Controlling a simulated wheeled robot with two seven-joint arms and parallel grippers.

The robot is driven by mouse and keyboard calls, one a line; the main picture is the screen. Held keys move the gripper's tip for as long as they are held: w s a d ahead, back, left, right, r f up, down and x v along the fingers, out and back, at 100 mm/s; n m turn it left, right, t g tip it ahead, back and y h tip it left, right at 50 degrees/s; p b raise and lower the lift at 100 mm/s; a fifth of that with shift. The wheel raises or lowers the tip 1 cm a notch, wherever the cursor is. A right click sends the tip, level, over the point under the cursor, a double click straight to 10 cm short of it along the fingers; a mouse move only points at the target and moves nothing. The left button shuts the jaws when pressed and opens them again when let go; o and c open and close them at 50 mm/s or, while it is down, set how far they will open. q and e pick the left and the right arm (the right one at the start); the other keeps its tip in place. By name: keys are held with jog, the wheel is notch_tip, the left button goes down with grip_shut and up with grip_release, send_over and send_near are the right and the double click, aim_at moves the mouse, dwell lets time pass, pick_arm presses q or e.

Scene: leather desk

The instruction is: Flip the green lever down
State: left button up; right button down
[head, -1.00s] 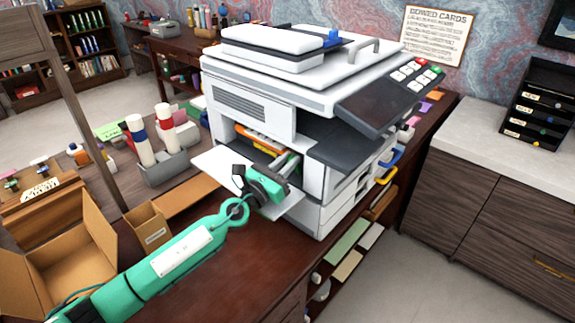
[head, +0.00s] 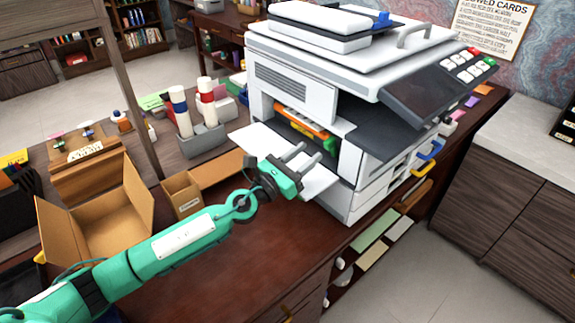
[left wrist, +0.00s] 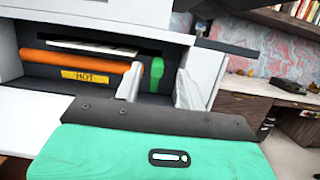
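The green lever (head: 330,146) is inside the open front bay of the white printer (head: 292,100), at the right end of the orange roller (head: 303,121). In the left wrist view the lever (left wrist: 157,73) runs roughly vertically; its lower part is close to the bay floor. I cannot tell whether it is fully up or down. My left gripper (head: 306,153) is just outside the bay, above the white fold-down door (head: 258,137). Its two fingers are apart and empty, pointing into the bay, with the lever showing between them in the left wrist view. My right gripper is out of view.
A yellow HOT label (left wrist: 86,76) sits below the roller. The dark control panel (head: 430,90) juts out at the printer's right. The desk front is clear.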

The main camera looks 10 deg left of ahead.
aim_at(325, 146)
pick_arm(q)
jog(key=r+v, duration=0.1)
jog(key=v, duration=0.5)
jog(key=shift+s+r+b, duration=0.2)
jog(key=shift+b, duration=0.2)
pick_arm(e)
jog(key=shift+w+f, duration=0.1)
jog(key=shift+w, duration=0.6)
pick_arm(q)
jog(key=shift+a, duration=0.15)
jog(key=w+d+p, duration=0.2)
jog(key=w+p, duration=0.1)
jog(key=p, duration=0.2)
jog(key=w+d+g+y+p, duration=0.1)
jog(key=w+d+p, duration=0.2)
jog(key=p, duration=0.3)
jog(key=w+d+g+p, duration=0.1)
jog(key=w+d+p, duration=0.2)
jog(key=w+p, duration=0.2)
jog(key=shift+w+d+f+y, duration=0.1)
jog(key=shift+f+y, duration=0.1)
jog(key=shift+y, duration=0.1)
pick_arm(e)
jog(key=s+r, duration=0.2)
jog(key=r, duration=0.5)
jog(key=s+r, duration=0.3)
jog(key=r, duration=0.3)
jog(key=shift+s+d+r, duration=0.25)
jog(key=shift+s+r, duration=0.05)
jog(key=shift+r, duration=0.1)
